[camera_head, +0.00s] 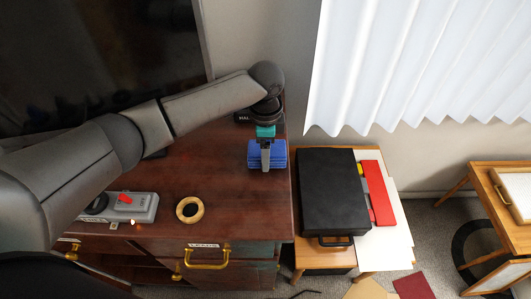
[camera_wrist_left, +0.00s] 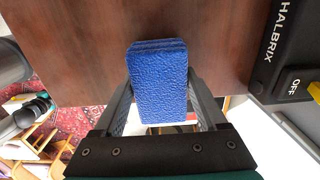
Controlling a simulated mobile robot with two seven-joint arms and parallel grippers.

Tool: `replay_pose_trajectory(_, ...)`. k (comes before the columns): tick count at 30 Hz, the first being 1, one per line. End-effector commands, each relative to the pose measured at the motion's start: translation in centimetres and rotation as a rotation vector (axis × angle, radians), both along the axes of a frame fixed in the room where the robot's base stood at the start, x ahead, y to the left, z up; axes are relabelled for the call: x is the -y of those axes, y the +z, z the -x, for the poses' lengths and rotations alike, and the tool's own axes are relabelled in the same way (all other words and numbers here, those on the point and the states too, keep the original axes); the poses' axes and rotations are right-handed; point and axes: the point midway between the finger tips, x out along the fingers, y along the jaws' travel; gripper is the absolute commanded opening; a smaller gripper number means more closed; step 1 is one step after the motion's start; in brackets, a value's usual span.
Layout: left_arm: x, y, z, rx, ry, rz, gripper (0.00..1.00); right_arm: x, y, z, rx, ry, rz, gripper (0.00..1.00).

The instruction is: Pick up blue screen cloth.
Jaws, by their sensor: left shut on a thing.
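The blue screen cloth (camera_head: 279,154) is a folded, textured blue block at the right end of the dark wooden cabinet top. My left gripper (camera_head: 266,160) comes down over it from above. In the left wrist view the cloth (camera_wrist_left: 158,82) sits between the two fingers of my left gripper (camera_wrist_left: 158,105), which are shut on it. I cannot tell whether the cloth touches the cabinet top. My right gripper is in neither view.
The cabinet top (camera_head: 235,205) holds a wooden ring (camera_head: 190,210) and a grey box with a red switch (camera_head: 124,199). A black HALBRIX device (camera_wrist_left: 292,55) lies near the gripper. A black case (camera_head: 333,190) rests on a lower table to the right.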

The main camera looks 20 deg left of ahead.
Motion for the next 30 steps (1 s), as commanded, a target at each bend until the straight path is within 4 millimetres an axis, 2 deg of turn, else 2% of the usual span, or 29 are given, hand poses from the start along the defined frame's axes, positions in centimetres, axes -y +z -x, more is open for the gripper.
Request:
replay_pose_trajectory(5, 0.0, 3.7, -0.1, 0.006, -0.002, 0.001, 0.19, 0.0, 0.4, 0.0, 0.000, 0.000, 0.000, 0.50)
replay_pose_trajectory(12, 0.0, 10.8, -0.1, 0.007, -0.002, 0.001, 0.19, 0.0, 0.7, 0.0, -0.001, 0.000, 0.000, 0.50)
replay_pose_trajectory(18, 0.0, 15.5, -0.1, 0.004, -0.001, 0.001, 0.19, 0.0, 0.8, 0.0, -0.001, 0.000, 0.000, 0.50)
replay_pose_trajectory(24, 0.0, 18.0, 0.0, 0.001, 0.000, 0.001, 0.19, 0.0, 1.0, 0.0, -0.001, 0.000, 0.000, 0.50)
replay_pose_trajectory(30, 0.0, 18.4, 0.1, 0.001, 0.008, 0.000, 0.19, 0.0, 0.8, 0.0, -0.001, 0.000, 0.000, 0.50)
